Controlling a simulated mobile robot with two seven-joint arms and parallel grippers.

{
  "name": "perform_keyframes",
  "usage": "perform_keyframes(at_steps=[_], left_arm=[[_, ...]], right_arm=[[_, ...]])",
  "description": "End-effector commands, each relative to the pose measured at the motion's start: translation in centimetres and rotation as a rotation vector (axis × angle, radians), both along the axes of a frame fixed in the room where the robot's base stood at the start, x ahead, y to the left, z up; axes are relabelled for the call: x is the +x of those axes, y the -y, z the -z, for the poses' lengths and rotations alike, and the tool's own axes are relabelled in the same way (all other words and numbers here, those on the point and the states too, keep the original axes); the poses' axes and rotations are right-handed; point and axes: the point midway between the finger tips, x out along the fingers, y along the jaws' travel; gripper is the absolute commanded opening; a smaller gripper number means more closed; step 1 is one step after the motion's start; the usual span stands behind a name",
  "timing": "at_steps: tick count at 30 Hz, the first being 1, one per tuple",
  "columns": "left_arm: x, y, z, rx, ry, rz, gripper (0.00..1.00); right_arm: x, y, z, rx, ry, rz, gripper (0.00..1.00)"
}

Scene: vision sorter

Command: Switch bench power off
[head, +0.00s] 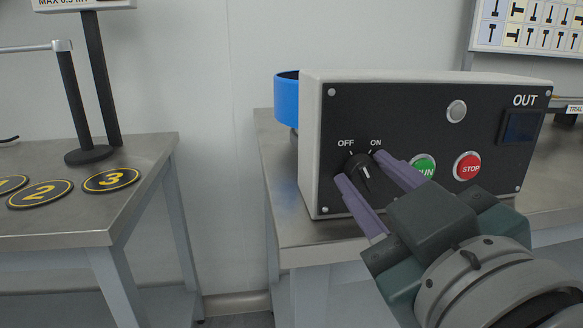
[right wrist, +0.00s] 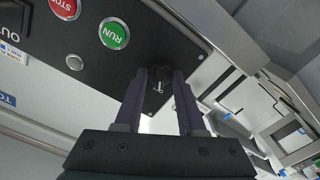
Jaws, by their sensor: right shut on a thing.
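A black rotary knob (head: 359,160) sits on the dark front panel of the control box (head: 420,97), below the labels OFF and ON. My right gripper (head: 361,168) is at the panel with its two purple fingers on either side of the knob, shut on it. The knob also shows between the fingertips in the right wrist view (right wrist: 159,82), with a small white mark on it. I cannot tell which label the knob points to. My left gripper is not in view.
The green RUN button (head: 424,164) is close to the right finger, partly covered. The red STOP button (head: 467,166) and a grey round button (head: 456,111) are farther right. A blue cylindrical thing (head: 286,99) stands behind the box. A gap separates the left table (head: 150,153) from this bench.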

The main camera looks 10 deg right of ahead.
Motion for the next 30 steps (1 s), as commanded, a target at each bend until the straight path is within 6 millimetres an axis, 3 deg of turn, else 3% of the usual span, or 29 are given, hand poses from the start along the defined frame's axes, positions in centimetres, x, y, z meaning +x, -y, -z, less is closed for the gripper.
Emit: perform_keyframes(at_steps=[15, 16, 23, 30], left_arm=[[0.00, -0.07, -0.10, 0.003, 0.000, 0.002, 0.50], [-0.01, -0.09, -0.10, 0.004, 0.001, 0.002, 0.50], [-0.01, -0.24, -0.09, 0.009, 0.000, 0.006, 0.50], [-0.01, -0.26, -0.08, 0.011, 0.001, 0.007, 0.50]], right_arm=[[0.00, -0.04, -0.08, -0.022, 0.003, -0.001, 0.00], [0.00, -0.03, -0.07, -0.022, 0.003, -0.001, 0.40], [0.00, -0.02, -0.04, -0.021, 0.002, -0.001, 0.66], [-0.02, -0.01, -0.02, -0.020, 0.002, -0.001, 0.68]])
